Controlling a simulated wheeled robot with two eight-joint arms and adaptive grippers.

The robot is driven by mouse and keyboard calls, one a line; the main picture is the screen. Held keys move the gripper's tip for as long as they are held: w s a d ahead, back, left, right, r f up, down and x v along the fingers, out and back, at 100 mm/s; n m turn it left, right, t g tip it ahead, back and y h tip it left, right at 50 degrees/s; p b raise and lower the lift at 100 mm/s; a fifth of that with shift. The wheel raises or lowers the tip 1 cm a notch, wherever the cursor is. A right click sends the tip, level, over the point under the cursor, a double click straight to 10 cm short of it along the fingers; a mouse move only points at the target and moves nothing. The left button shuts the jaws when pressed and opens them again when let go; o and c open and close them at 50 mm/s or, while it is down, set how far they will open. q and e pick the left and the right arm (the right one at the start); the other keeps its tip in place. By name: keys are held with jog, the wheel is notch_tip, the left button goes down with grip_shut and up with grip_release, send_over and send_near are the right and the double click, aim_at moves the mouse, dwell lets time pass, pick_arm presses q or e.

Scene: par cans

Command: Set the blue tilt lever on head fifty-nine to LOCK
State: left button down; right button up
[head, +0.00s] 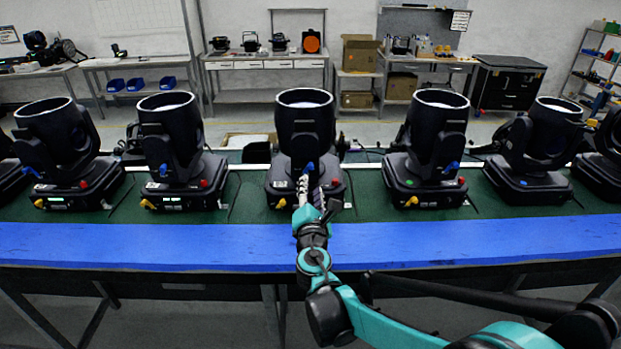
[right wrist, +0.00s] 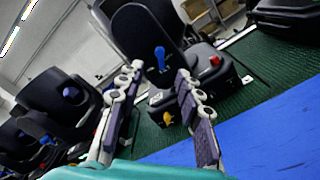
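The middle moving head (head: 304,130) stands upright on the green mat, straight ahead of my right arm. Its number is too small to read, so I cannot confirm it is fifty-nine. Its blue tilt lever (head: 308,168) is on the near side of the yoke. In the right wrist view the blue lever (right wrist: 160,57) points roughly up, beyond and between my fingertips. The lever's LOCK marking cannot be read. My right gripper (head: 306,188) is open and empty, with its fingers pointing at this head; its fingers (right wrist: 156,75) are well apart. My left gripper is not in view.
Similar heads stand on both sides, including one at left (head: 170,130) and one at right (head: 436,130). The middle base has a yellow lever (right wrist: 167,118) and a red knob (right wrist: 214,60) near the fingers. The blue front strip (head: 150,245) of the bench is clear.

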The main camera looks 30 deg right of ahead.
jog(key=v, duration=0.2)
jog(key=shift+s+a, duration=0.25)
jog(key=shift+s, duration=0.1)
jog(key=s+a+f+m+g+y, duration=0.8)
jog(key=s+a+f+m, duration=0.6)
jog(key=s+a+m, duration=0.3)
jog(key=m+y, duration=0.1)
jog(key=m, duration=0.2)
jog(key=shift+a, duration=0.3)
